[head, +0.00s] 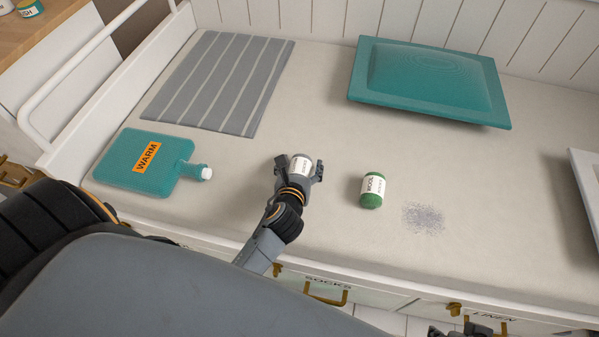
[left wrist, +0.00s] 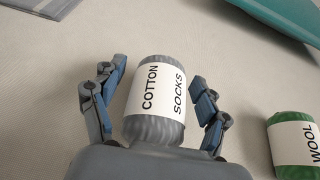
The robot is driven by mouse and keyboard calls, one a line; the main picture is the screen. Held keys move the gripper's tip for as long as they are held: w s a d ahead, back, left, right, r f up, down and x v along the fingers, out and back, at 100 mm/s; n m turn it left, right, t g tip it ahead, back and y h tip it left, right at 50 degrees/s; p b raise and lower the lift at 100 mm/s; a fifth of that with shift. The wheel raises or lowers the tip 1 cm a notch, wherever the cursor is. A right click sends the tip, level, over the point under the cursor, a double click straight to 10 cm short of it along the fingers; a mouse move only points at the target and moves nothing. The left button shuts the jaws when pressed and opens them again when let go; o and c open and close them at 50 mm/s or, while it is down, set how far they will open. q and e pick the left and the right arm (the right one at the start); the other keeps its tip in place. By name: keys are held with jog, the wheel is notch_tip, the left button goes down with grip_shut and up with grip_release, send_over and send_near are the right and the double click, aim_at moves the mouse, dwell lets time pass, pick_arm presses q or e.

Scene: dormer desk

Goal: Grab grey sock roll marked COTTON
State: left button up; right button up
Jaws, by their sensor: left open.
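The grey sock roll (left wrist: 160,70) has a white label reading COTTON SOCKS in the left wrist view. It lies on the cream bed surface between the two fingers of my left gripper (left wrist: 160,95), with a gap on each side. In the head view the grey sock roll (head: 301,163) shows between the fingers of my left gripper (head: 300,170), which is open around it. A dark part of what may be my right gripper shows at the bottom edge of the head view, too little to read its fingers.
A green roll labelled WOOL (head: 373,190) lies just right of the grey roll. A teal hot-water bottle marked WARM (head: 140,165) lies to the left. A striped grey mat (head: 220,80) and a teal cushion (head: 430,80) lie behind. A grey speckled patch (head: 424,217) is to the right.

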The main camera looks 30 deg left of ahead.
pick_arm(q)
jog(key=shift+w+a+f, duration=0.15)
jog(key=shift+w+f, duration=0.05)
jog(key=shift+w, duration=0.25)
jog(key=c, duration=1.3)
jog(key=shift+o, duration=0.2)
jog(key=shift+r, duration=0.1)
